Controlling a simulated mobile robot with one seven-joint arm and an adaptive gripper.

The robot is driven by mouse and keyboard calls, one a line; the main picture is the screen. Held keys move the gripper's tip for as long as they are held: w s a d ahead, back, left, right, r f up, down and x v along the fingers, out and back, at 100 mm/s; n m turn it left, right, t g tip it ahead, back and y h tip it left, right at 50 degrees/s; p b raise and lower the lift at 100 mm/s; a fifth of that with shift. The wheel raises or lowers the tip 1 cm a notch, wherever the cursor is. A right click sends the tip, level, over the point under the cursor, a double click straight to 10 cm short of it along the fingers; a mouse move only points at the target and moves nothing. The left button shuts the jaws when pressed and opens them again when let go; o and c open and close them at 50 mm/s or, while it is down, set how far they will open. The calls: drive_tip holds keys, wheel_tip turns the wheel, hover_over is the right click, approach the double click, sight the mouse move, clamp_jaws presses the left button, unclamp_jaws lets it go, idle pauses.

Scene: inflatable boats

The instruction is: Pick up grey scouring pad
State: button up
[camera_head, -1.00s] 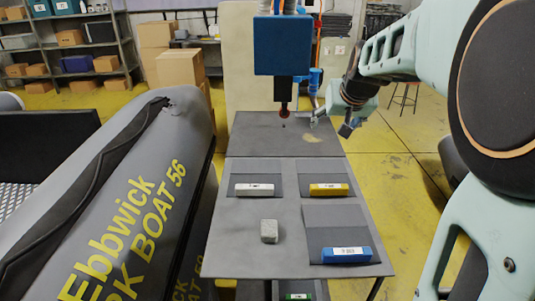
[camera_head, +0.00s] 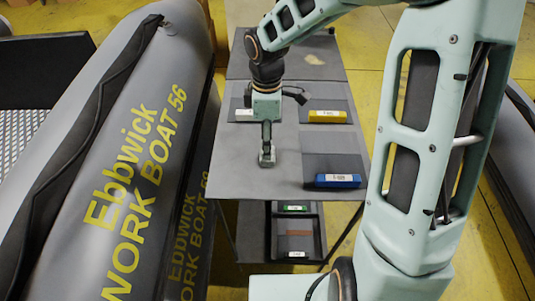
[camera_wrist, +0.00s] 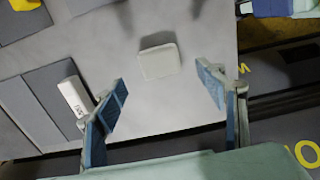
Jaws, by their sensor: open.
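The grey scouring pad (camera_wrist: 159,61) is a small pale block lying flat on the grey table (camera_wrist: 190,105). In the wrist view it lies beyond the fingertips and roughly centred between them, with no finger touching it. My gripper (camera_wrist: 163,84) is open and empty, with blue-padded fingers to either side. In the head view my gripper (camera_head: 267,143) points down over the front left part of the table. The pad (camera_head: 267,160) shows just at its tips there and is partly hidden by it.
A white labelled block (camera_wrist: 74,97) lies on a dark mat left of my gripper. A yellow block (camera_head: 327,116) and a blue block (camera_head: 338,181) lie on mats to the right. A grey inflatable boat (camera_head: 100,150) runs along the table's left side. A lower shelf (camera_head: 310,222) holds other blocks.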

drive_tip(key=shift+f, duration=3.15)
drive_tip(key=shift+d, duration=0.1)
drive_tip(key=shift+c, duration=0.3)
drive_tip(key=c, duration=1)
